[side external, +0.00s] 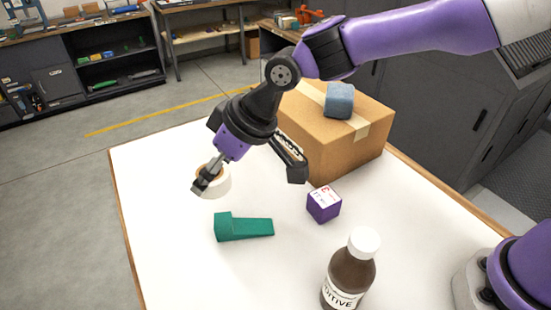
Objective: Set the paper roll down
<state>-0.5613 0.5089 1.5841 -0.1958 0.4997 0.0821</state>
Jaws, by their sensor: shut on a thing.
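The paper roll (221,184) is a short white ring with a brownish inside, over the left part of the white table (160,165). My gripper (207,182) reaches down to it from the upper right and is shut on it. One finger shows at the roll's near left side; the rest of the grip is partly hidden. I cannot tell whether the roll touches the table or is just above it.
A green wedge-like block (243,227) lies just below the roll in the picture. A purple cube (324,204), a brown bottle (348,275) with a white cap and a cardboard box (335,140) with a blue-grey block (340,100) on top stand rightward. The table's left side is clear.

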